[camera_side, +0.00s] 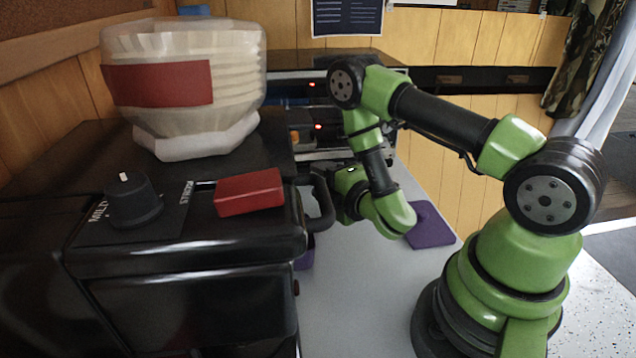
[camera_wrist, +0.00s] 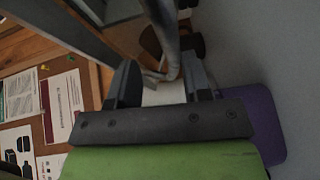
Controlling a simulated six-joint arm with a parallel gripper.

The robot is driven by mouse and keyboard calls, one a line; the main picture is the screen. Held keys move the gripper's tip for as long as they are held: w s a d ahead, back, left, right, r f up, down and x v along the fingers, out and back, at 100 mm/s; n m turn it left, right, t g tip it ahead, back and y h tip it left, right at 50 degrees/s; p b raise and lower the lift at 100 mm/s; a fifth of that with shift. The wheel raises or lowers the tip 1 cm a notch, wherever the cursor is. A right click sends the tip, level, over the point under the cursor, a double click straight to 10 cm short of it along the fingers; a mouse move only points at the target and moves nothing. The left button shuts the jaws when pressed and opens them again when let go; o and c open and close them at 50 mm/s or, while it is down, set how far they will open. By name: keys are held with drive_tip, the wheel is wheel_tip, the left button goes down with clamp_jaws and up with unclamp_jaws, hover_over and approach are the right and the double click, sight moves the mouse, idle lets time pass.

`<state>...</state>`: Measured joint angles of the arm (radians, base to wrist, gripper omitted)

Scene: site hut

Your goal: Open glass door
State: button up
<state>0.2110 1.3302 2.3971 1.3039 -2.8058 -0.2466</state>
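A black appliance (camera_side: 190,250) with a knob (camera_side: 132,200) fills the left of the side view. A dark looped handle (camera_side: 324,208) stands out from its right-hand side. The glass door itself is not clearly visible from this angle; I cannot tell whether it is ajar. My gripper (camera_side: 340,196) is at the handle, its fingers partly hidden. In the wrist view my gripper (camera_wrist: 160,82) has its two fingers apart, with a grey bar (camera_wrist: 164,35), apparently the handle, running between them. Gaps show beside the bar, so it does not look clamped.
A purple pad (camera_side: 431,226) lies on the light counter (camera_side: 365,300), below my forearm. Another dark unit with red lights (camera_side: 325,88) stands behind.

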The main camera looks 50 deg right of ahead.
wheel_tip(320, 180, up, 6)
drive_tip(key=shift+f, duration=0.15)
idle(0.4)
